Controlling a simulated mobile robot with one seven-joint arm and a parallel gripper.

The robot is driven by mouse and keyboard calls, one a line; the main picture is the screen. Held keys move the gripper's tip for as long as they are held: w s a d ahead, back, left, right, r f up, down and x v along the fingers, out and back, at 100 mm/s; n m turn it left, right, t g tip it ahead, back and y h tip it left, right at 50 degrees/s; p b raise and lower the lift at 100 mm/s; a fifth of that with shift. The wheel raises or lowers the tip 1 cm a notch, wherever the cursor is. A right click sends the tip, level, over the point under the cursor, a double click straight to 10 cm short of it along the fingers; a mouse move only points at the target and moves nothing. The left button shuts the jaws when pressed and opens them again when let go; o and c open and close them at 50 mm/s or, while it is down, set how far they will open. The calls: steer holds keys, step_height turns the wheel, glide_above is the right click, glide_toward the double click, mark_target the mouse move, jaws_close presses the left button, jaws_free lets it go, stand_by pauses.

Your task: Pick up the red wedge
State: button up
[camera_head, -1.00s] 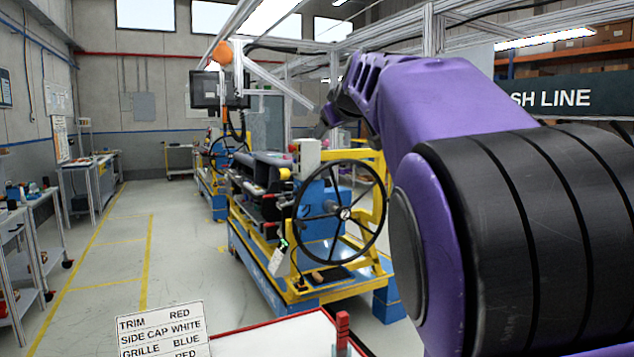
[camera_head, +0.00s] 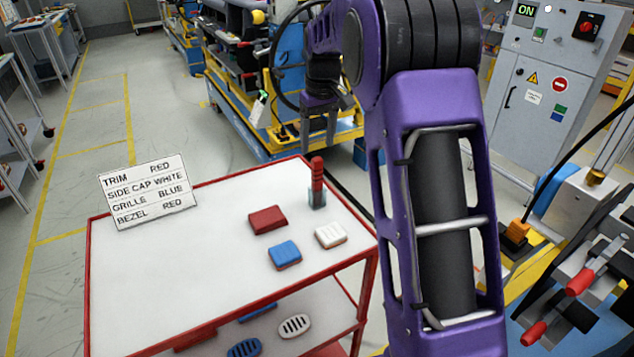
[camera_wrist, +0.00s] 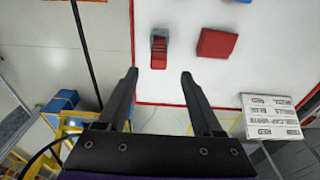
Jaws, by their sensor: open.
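The slim red piece standing upright in a small clear-grey holder looks like the red wedge (camera_head: 317,178); it is at the cart's far right corner. In the wrist view the red wedge (camera_wrist: 159,55) shows just beyond the gap between my fingertips. My gripper (camera_wrist: 159,75) is open and empty, apart from the wedge. In the head view my gripper (camera_head: 319,128) hangs above and behind that corner, partly dark against the arm. A flat red block (camera_head: 267,219) lies to the left of the wedge on the white cart top (camera_head: 170,270).
A blue block (camera_head: 285,254) and a white block (camera_head: 330,235) lie near the wedge. A sign card (camera_head: 148,191) stands at the cart's far left edge. The lower shelf holds oval grilles (camera_head: 295,326). The cart top's left part is clear.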

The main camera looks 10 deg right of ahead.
mark_target(316, 159)
steer(key=f, duration=0.4)
steer(key=shift+w+a+f, duration=0.1)
steer(key=shift+w+f, duration=0.1)
steer(key=shift+w, duration=0.1)
step_height(316, 159, down, 5)
steer(key=shift+w+f, duration=0.1)
jaws_close()
